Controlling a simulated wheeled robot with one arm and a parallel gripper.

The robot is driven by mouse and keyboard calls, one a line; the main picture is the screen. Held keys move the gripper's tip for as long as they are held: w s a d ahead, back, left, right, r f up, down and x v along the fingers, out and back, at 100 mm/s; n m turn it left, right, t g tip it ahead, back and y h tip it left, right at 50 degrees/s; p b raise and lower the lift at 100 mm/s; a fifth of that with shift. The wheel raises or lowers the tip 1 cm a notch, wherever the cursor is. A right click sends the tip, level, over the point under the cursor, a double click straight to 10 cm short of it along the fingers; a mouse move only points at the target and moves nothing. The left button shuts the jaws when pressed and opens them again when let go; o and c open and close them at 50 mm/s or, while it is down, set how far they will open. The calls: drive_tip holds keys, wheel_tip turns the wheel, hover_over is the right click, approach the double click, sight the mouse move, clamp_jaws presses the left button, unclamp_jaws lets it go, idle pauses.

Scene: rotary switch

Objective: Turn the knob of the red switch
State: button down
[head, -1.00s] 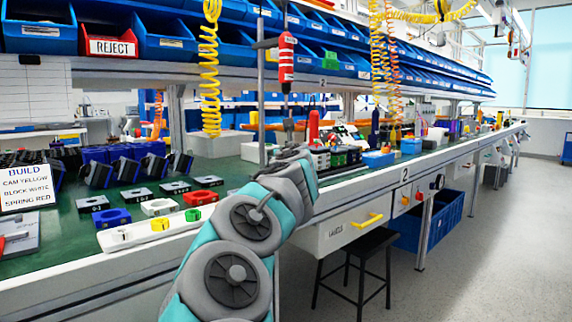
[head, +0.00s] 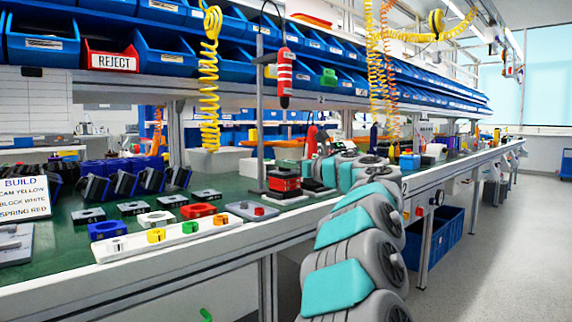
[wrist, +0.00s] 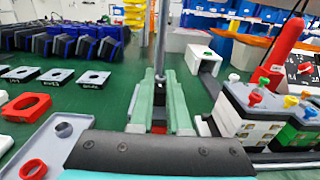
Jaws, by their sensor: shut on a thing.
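Switch stacks with coloured knobs (wrist: 252,112) stand close to the right of my gripper. The grey pole (head: 262,110) rises just behind, with a red screwdriver (head: 286,78) hanging there.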

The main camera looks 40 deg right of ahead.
drive_tip(key=shift+r, duration=0.15)
idle(0.3)
drive_tip(key=c, duration=0.9)
unclamp_jaws()
drive_tip(key=shift+s, duration=0.1)
drive_tip(key=s, duration=0.7)
drive_tip(key=shift+s+d, duration=0.3)
drive_tip(key=shift+d, duration=0.05)
